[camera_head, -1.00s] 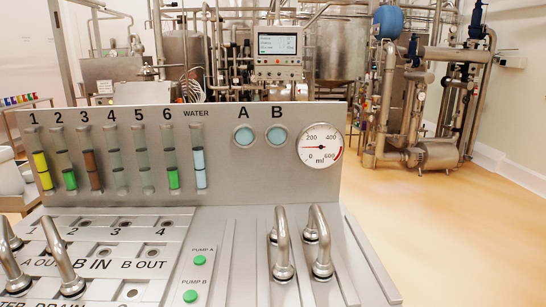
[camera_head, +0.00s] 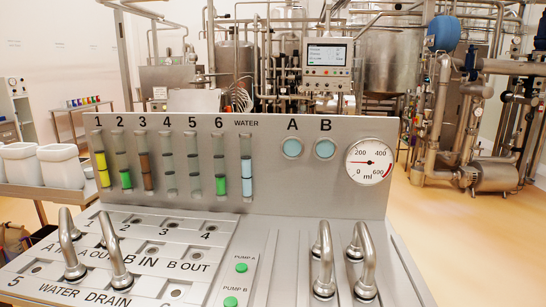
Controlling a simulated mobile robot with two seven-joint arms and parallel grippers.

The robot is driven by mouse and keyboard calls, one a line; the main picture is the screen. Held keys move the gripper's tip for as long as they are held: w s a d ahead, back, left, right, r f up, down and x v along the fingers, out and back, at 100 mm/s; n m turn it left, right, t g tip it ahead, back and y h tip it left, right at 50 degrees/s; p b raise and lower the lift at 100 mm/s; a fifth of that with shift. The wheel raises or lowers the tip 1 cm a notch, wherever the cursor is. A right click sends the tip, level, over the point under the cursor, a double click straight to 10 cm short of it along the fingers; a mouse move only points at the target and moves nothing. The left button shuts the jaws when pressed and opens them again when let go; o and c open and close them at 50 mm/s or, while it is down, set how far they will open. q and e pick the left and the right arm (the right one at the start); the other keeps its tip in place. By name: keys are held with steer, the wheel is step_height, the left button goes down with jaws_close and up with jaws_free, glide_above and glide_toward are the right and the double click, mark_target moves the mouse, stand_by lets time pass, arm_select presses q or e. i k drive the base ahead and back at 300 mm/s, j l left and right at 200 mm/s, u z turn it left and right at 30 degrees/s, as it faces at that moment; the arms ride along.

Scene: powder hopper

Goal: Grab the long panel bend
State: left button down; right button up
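Several bent steel pipes show on the console's sloping deck. Two stand at the left on the port plate, one steel bend (camera_head: 70,247) beside another steel bend (camera_head: 115,254). Two more stand at the right in the grooved part of the deck, an inner steel bend (camera_head: 323,265) and an outer steel bend (camera_head: 363,265). They point toward me, so I cannot tell which is the long one. Neither of my grippers is in view.
The grey console panel (camera_head: 270,185) carries coloured level tubes, buttons A and B and a dial gauge (camera_head: 370,162). Green pump buttons (camera_head: 241,268) sit mid-deck. White containers (camera_head: 62,166) stand on a table at the left. Open floor (camera_head: 465,240) lies at the right.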

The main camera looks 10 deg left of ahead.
mark_target(122, 281)
steer(key=u, duration=1.4)
steer(key=i+j+z, duration=0.15)
steer(key=j, duration=0.35)
steer(key=i+j+z, duration=0.15)
steer(key=j, duration=0.35)
steer(key=i+j+z, duration=0.15)
steer(key=j, duration=0.35)
steer(key=i+j+z, duration=0.1)
steer(key=j, duration=0.45)
steer(key=i+j+z, duration=0.15)
steer(key=j, duration=0.4)
